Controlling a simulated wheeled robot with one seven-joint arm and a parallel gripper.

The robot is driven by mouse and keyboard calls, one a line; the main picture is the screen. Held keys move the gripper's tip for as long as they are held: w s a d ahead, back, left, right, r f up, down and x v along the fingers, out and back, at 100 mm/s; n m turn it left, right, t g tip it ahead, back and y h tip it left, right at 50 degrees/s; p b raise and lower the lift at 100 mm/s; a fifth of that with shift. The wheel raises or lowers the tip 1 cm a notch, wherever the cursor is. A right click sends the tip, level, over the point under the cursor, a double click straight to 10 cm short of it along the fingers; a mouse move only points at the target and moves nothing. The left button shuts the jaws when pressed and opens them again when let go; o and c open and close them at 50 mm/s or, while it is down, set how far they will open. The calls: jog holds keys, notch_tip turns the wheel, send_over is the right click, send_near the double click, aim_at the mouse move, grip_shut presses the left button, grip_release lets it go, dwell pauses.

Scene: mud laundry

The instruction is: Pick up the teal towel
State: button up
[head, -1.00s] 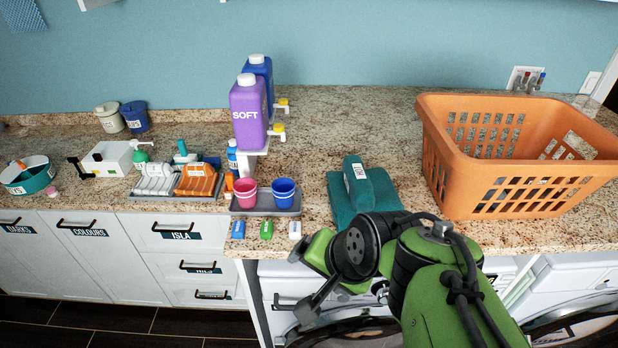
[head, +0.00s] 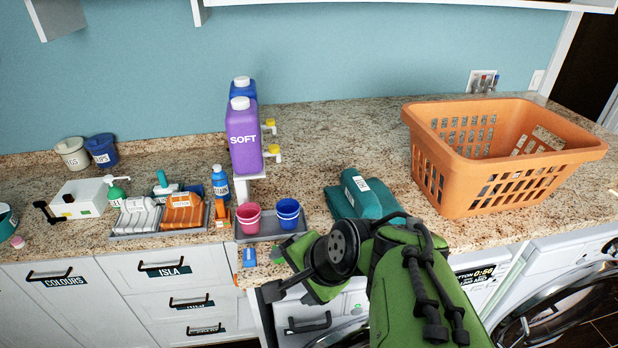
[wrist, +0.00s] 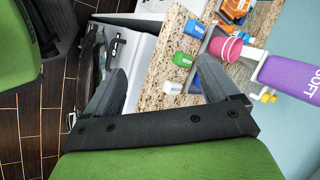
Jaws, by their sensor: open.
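The teal towel (head: 361,190) lies on the granite counter in the head view, folded in a stack with a white tag on the upper piece. My arm hides part of its front edge. My gripper (wrist: 162,78) is open and empty in the wrist view, its two dark fingers spread over the counter's front edge. It is to the left of the towel and in front of it, apart from it. The towel does not show in the wrist view.
An orange basket (head: 450,185) stands right of the towel. Left of it, pink (head: 248,217) and blue (head: 288,212) cups stand on a grey tray, with a purple SOFT bottle (head: 243,140) behind. Small coloured clips (wrist: 182,59) lie near the edge. Counter behind the towel is clear.

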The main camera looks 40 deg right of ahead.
jog(key=d+m+t, duration=0.1)
jog(key=d+m, duration=0.3)
jog(key=m, duration=0.1)
jog(key=m+t+h, duration=0.4)
jog(key=m+h, duration=0.3)
jog(key=m, duration=1.2)
send_near(375, 205)
jog(key=shift+y, duration=0.3)
jog(key=p+x, duration=0.3)
jog(key=x, duration=0.6)
jog(key=shift+d+p, duration=0.25)
jog(key=shift+p, duration=0.05)
jog(key=p+x, duration=0.1)
jog(key=x, duration=0.4)
jog(key=shift+w+d, duration=0.15)
jog(key=shift+r, duration=0.1)
jog(key=shift+c, duration=1.9)
grip_shut()
